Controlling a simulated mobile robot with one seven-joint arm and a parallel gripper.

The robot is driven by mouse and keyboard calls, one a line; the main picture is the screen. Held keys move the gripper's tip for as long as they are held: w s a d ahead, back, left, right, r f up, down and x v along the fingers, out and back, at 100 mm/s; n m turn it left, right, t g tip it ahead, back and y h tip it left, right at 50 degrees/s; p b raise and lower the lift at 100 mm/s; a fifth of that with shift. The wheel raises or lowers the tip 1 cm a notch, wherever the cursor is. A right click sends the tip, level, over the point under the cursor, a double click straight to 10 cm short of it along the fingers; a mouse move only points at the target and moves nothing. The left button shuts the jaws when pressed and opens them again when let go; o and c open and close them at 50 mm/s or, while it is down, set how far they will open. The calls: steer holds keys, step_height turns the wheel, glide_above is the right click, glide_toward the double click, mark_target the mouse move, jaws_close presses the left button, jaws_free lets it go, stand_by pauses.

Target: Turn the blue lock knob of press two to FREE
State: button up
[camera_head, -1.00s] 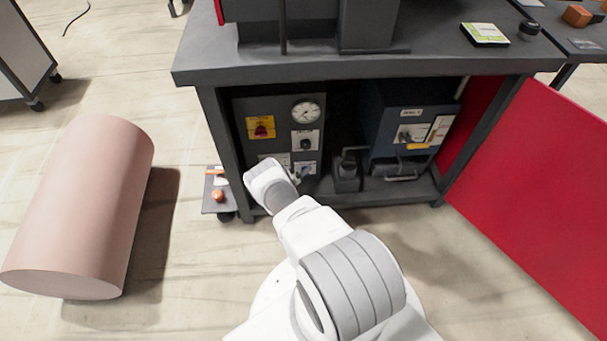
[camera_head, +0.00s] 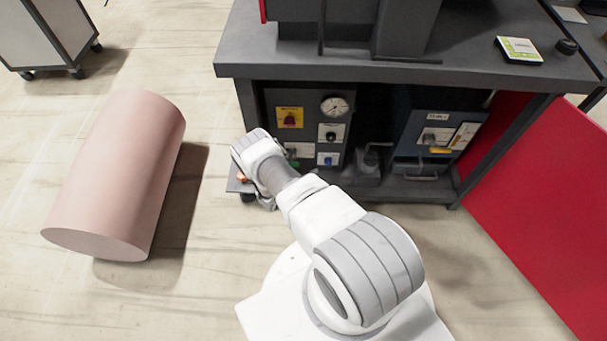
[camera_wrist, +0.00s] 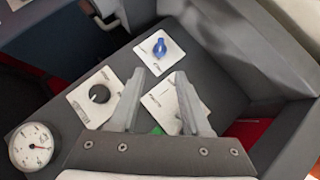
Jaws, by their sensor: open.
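The blue lock knob (camera_wrist: 160,47) sits on a white plate (camera_wrist: 172,63) on the dark panel, seen in the wrist view beyond my fingertips. In the head view the blue knob (camera_head: 328,160) is low on the panel under the bench, right of my wrist. My gripper (camera_wrist: 161,74) is open with nothing between its fingers, and the knob is apart from them. The fingers partly cover a white label plate and a green part (camera_wrist: 158,130). The knob's markings are too small to read. My gripper is hidden in the head view.
A black knob (camera_wrist: 99,94) and a round gauge (camera_wrist: 35,147) share the panel. A red switch on a yellow plate (camera_head: 290,118) is at its upper left. A blue-grey unit (camera_head: 428,138) stands to the right. A pink cylinder (camera_head: 120,175) lies on open floor at left.

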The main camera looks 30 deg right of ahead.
steer(key=v, duration=0.3)
steer(key=shift+s+a+r+p, duration=0.1)
steer(key=shift+a+p, duration=0.05)
steer(key=shift+p, duration=0.15)
stand_by(0.3)
